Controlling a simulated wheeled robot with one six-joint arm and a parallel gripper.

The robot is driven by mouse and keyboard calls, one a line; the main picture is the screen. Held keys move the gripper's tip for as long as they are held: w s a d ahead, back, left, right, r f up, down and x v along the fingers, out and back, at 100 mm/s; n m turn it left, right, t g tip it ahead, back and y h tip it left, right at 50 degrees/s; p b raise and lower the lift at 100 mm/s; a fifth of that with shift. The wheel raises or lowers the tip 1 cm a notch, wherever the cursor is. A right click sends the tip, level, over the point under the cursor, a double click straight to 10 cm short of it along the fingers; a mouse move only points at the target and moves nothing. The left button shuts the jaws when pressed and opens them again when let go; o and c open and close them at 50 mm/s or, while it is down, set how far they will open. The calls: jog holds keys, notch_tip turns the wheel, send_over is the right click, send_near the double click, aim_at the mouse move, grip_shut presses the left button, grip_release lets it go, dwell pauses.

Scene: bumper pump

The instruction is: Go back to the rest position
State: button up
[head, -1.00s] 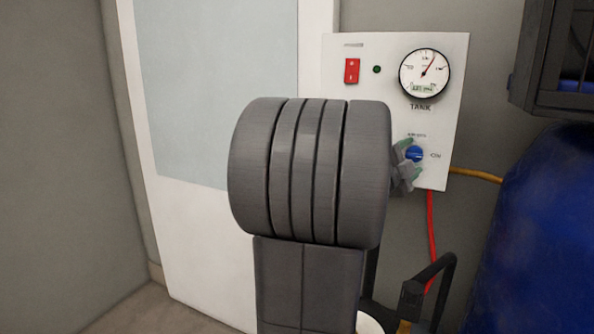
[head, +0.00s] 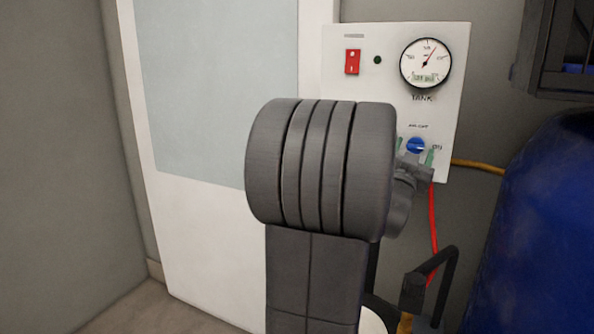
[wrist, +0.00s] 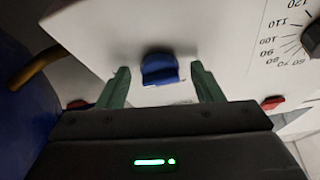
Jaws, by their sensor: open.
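My gripper (head: 415,158) is in front of the lower part of the white control panel (head: 385,100), partly hidden behind my grey arm in the head view. In the wrist view its two green fingers (wrist: 162,86) are spread apart with nothing between them touching. The blue knob (wrist: 160,69) is just beyond the fingertips, in the gap between them. The knob also shows in the head view (head: 415,146), above the gripper.
The panel carries a red switch (head: 352,62), a dark green lamp (head: 377,60) and a round tank gauge (head: 425,63). A large blue tank (head: 540,230) stands at the right, with a dark cage (head: 565,50) above. Yellow (head: 478,166) and red (head: 433,225) hoses leave the panel. A white door (head: 215,210) stands left.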

jog(key=shift+d+n+t+y+p, duration=0.1)
jog(key=shift+n+t+y+p, duration=0.2)
jog(key=shift+n+y+p, duration=0.5)
jog(key=shift+d+n+t+y+p, duration=0.1)
jog(key=shift+n+t+y+p, duration=0.15)
jog(key=shift+n, duration=0.95)
jog(key=shift+a+f, duration=0.1)
jog(key=shift+a, duration=0.1)
